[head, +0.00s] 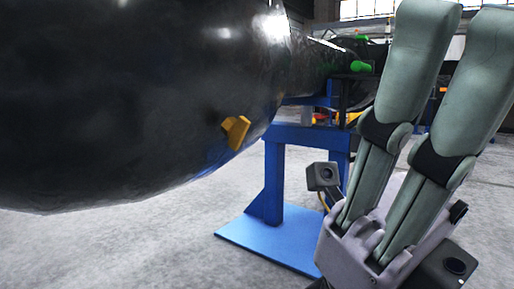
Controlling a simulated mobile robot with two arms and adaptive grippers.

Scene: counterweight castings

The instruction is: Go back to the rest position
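My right gripper (461,30) is large and close at the right of the head view, with its two grey-green fingers pointing up. The fingers stand apart with a gap between them, and nothing is held there. My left gripper is not in view. A big glossy black casting (130,110) fills the upper left, with a small yellow block-like piece (236,132) on its lower right side. My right gripper is to the right of the casting, apart from it in the picture.
A blue stand (273,180) with a flat blue base plate (268,240) is on the floor behind my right gripper. A green knob-like part (361,67) shows behind the casting. Grey concrete floor (120,250) is open below the casting.

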